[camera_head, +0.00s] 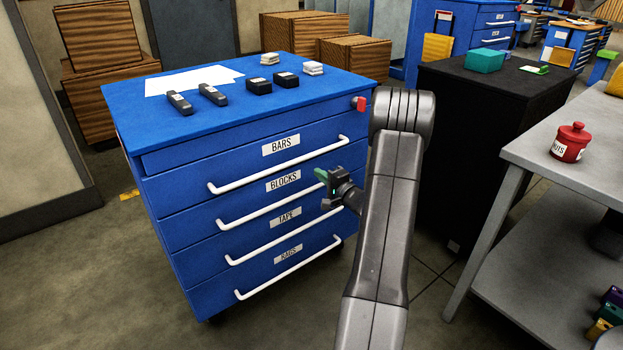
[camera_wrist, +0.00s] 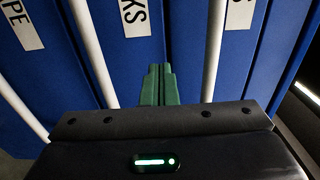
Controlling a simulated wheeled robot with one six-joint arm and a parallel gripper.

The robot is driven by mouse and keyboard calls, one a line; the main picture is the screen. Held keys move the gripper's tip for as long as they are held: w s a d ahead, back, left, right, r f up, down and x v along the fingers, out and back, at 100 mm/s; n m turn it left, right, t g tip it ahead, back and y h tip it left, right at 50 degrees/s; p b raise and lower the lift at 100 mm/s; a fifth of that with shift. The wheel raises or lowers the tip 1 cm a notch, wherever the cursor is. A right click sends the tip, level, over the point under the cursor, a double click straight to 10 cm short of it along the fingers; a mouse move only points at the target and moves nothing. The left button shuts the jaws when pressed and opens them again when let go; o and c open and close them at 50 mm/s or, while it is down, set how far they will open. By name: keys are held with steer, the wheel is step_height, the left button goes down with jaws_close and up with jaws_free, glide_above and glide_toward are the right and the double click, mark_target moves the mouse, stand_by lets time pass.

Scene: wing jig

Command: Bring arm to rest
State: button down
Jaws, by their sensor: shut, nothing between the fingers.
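My arm rises through the middle of the head view, bent at its top. My gripper (camera_head: 321,175) is in front of the blue drawer cabinet (camera_head: 165,158), near the right end of the BLOCKS drawer. In the wrist view the green fingers of my gripper (camera_wrist: 157,72) are together with nothing between them. They point at the blue drawer fronts, between two white handles (camera_wrist: 92,55). In the head view the gripper hides part of the handles' right ends. I cannot tell whether the fingers touch the cabinet. All the drawers look shut.
Dark bars (camera_head: 212,95), black blocks (camera_head: 286,79), white stacks (camera_head: 313,68) and paper (camera_head: 190,80) lie on the cabinet top. A black cabinet (camera_head: 450,140) stands behind my arm. A grey table (camera_head: 570,185) with a red jar (camera_head: 570,143) is at right. Floor at left front is clear.

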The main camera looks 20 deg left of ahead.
steer(key=p+v, duration=0.1)
steer(key=v, duration=0.8)
steer(key=shift+d, duration=0.15)
steer(key=shift+f, duration=0.1)
